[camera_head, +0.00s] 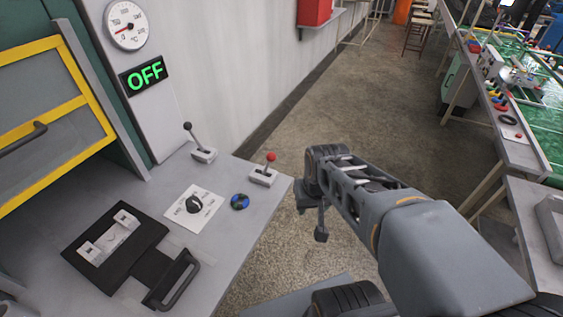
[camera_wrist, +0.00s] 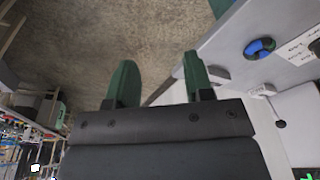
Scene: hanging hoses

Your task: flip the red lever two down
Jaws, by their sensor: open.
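The red lever (camera_head: 270,158) is a short stick with a red knob on a white base at the right corner of the grey console top. It stands up, tilted slightly. I cannot make out its red knob in the wrist view. My gripper (camera_wrist: 160,82) shows two green fingers set apart with nothing between them. In the head view, the end of my arm is to the right of the red lever, over the floor beyond the console edge, apart from the lever.
A black-knobbed lever (camera_head: 188,127) stands behind and left of the red one. A green OFF sign (camera_head: 145,74) and gauge (camera_head: 126,25) are on the wall panel. Floor (camera_head: 366,95) is clear beyond.

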